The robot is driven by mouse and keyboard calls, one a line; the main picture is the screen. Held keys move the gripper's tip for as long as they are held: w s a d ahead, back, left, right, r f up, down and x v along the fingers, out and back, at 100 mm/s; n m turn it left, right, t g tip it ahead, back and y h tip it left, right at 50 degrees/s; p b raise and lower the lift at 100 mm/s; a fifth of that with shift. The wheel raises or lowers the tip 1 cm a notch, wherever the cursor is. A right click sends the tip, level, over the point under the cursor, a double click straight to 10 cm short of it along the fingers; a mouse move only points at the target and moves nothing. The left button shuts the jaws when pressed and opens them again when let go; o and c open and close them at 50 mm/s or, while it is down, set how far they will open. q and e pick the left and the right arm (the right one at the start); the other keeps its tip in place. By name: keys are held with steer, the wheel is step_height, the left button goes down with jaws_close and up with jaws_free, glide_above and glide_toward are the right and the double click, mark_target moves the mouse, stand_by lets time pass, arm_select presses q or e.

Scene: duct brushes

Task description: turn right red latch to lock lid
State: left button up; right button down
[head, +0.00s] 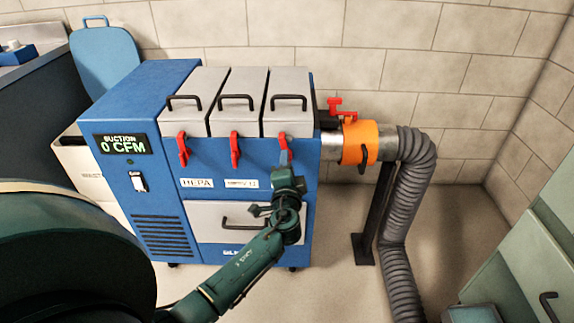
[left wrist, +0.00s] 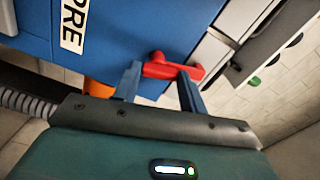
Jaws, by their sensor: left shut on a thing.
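The right red latch (head: 283,141) is on the front of the blue machine, below the rightmost grey lid (head: 288,110). My left gripper (head: 285,166) reaches up to it from below and hides its lower part. In the left wrist view the red latch (left wrist: 158,70) lies between the two fingers of my left gripper (left wrist: 163,78), which is shut on it. The lid looks closed, with a black handle on top. The middle red latch (head: 235,150) and left red latch (head: 183,150) hang downward under their lids.
A grey drawer (head: 220,222) is below the latches. A green cabinet (head: 525,250) stands at the lower right.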

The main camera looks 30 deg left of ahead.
arm_select(q)
steer(key=shift+m+p, duration=0.3)
steer(key=shift+m, duration=1.3)
steer(key=o, duration=1)
steer(key=shift+d, duration=0.1)
steer(key=v, duration=1.3)
steer(key=shift+s, duration=0.1)
